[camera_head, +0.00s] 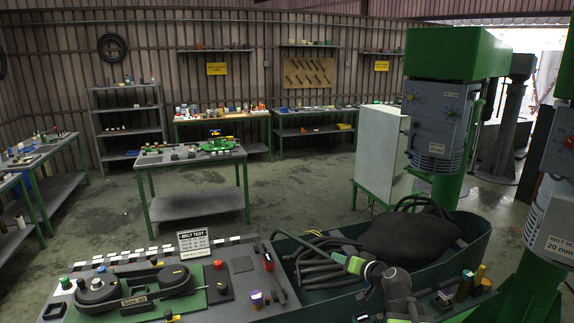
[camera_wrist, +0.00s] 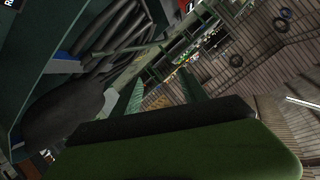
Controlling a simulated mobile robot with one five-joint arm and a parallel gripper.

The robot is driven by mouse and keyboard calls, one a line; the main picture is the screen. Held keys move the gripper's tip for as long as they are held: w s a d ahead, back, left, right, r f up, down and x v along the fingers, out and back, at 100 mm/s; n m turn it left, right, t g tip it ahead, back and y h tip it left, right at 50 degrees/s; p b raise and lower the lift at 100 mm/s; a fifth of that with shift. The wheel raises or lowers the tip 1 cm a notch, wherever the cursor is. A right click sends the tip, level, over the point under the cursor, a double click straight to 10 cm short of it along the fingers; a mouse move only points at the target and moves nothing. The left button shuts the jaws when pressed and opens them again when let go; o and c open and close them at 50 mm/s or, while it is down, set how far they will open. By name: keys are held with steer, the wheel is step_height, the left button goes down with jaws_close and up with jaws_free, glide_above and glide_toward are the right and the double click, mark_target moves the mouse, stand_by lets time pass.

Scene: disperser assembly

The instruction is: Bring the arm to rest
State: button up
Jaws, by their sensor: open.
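My arm reaches up from the lower right in the head view, over the edge of a dark green bin (camera_head: 478,243). Its end, my gripper (camera_head: 342,259), shows small, with green parts, above the black hoses in the bin. Its fingertips are hard to make out there. In the wrist view a large green block with a dark edge (camera_wrist: 190,150) fills the bottom. My gripper is open, and I see nothing held in it.
The bin holds black hoses (camera_head: 318,272) and a dark bulging sack (camera_head: 410,238). A green machine (camera_head: 440,100) stands at right. The floor beyond (camera_head: 290,195) is open around a small table (camera_head: 190,160).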

steer(key=s+a+f+n+g+b, duration=0.2)
steer(key=s+a+f+n+g, duration=0.3)
steer(key=a+f, duration=0.55)
steer(key=s+d+f+m+g+h, duration=0.1)
steer(key=s+d+f+g+h, duration=0.1)
steer(key=s, duration=0.6)
steer(key=s+d+f+m+g+h, duration=0.2)
steer(key=s+d+f+g, duration=0.2)
steer(key=s, duration=0.4)
steer(key=shift+d+g+h, duration=0.15)
steer(key=shift+g+h, duration=0.25)
steer(key=shift+g, duration=0.4)
steer(key=shift+f, duration=0.1)
steer(key=shift+c, duration=0.4)
